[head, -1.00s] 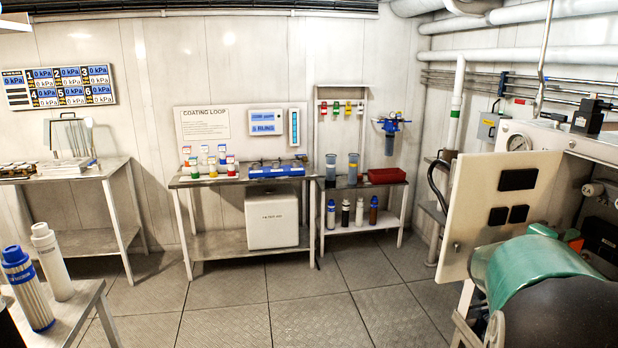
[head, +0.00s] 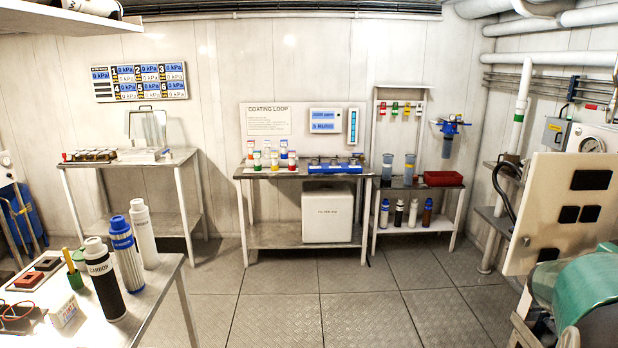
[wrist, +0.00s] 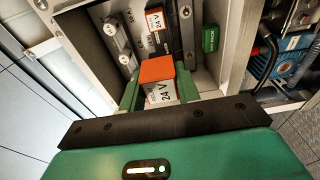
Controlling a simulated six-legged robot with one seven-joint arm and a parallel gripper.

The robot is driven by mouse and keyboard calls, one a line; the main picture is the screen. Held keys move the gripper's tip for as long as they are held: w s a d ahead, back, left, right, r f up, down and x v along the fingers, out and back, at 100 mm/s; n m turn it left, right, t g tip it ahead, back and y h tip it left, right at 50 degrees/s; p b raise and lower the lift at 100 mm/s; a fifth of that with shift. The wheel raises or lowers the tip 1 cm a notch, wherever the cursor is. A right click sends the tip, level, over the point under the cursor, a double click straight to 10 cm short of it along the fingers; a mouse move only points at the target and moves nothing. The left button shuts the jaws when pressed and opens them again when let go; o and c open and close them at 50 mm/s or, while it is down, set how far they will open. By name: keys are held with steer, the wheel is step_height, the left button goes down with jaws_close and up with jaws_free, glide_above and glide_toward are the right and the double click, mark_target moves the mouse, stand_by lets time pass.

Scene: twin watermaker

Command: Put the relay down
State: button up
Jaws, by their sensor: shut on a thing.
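In the wrist view, the relay (wrist: 155,70) is an orange block with a white face marked 24 V. My gripper (wrist: 158,88) has its two green fingers on either side of it, shut on it. The relay is in front of an open cabinet (wrist: 90,45); I cannot tell whether it touches anything inside. A second orange and white 24 V relay (wrist: 155,20) is behind it in the cabinet. The held relay does not show in the head view.
A bench (head: 165,290) at the lower left of the head view holds a black carbon canister (head: 105,282), other canisters and small red and dark blocks (head: 48,263). An open cabinet door (head: 572,205) stands at the right. The middle floor (head: 330,285) is clear.

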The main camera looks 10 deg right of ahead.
steer(key=w+a+f+n+t+y, duration=0.4)
steer(key=w+a+f, duration=0.4)
steer(key=a, duration=0.9)
steer(key=w+a+f+n+t+y, duration=0.4)
steer(key=w+a+f+n+t, duration=0.2)
steer(key=a, duration=1.2)
steer(key=w+a+f+n+t+y, duration=0.4)
steer(key=w+a+f+t, duration=0.4)
steer(key=a, duration=0.9)
steer(key=w+f+n, duration=0.1)
steer(key=w+f, duration=0.2)
steer(key=shift+w+a+y, duration=0.3)
steer(key=shift+w+y, duration=0.1)
steer(key=shift+d, duration=0.15)
